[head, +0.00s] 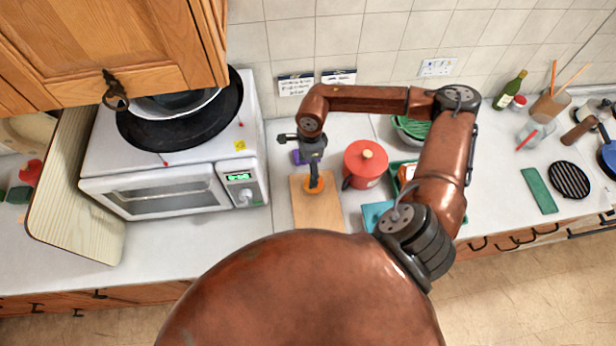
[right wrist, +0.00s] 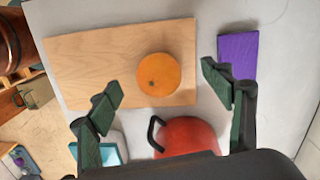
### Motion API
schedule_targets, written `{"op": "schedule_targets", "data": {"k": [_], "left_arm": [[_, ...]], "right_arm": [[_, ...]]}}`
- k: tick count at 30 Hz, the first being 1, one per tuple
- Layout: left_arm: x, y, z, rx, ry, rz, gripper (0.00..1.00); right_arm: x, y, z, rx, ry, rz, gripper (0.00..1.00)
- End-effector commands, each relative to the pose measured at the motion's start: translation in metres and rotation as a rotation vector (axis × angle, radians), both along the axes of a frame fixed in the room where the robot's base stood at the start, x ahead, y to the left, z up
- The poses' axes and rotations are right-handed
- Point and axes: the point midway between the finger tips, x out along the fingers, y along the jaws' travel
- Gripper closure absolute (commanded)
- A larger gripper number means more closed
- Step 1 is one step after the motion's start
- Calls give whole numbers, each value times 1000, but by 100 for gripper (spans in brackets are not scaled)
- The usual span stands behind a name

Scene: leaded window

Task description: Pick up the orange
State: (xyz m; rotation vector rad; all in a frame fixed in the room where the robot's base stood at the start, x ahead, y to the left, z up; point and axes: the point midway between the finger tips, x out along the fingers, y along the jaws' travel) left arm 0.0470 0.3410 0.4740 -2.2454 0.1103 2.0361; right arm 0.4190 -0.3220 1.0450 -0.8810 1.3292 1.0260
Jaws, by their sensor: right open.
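The orange (right wrist: 159,74) rests on a light wooden cutting board (right wrist: 75,62) in the right wrist view. In the head view the orange (head: 313,185) shows partly behind my right gripper (head: 315,183), which hangs over the board (head: 320,212). In the right wrist view my right gripper (right wrist: 165,85) is open, its two green-padded fingers set wide apart. The orange lies between the fingers in the picture, slightly beyond the fingertips, and I see no contact. My left gripper is not in view.
A red pot (head: 366,165) stands close right of the board. A purple block (right wrist: 238,56) lies on the counter beside the board. A microwave (head: 170,185) with pans on top stands to the left. A light blue item (head: 375,215) lies near the counter's front.

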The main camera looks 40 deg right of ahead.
Motion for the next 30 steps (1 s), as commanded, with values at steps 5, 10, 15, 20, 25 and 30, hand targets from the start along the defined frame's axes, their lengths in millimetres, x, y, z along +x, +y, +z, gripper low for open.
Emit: {"op": "schedule_targets", "data": {"k": [5, 10, 15, 20, 25, 30], "left_arm": [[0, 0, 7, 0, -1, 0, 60], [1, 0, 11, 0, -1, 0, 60], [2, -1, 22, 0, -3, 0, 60], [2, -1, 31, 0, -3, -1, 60], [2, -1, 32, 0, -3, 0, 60], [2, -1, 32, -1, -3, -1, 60]], "right_arm": [[-18, -13, -11, -60, 39, 54, 26], [-20, -13, -30, -61, 41, 53, 26], [-20, -14, -48, -60, 42, 53, 26], [-19, -14, -72, -57, 40, 51, 26], [-19, -15, -84, -58, 37, 50, 26], [-19, -15, -85, -58, 37, 51, 26]]}}
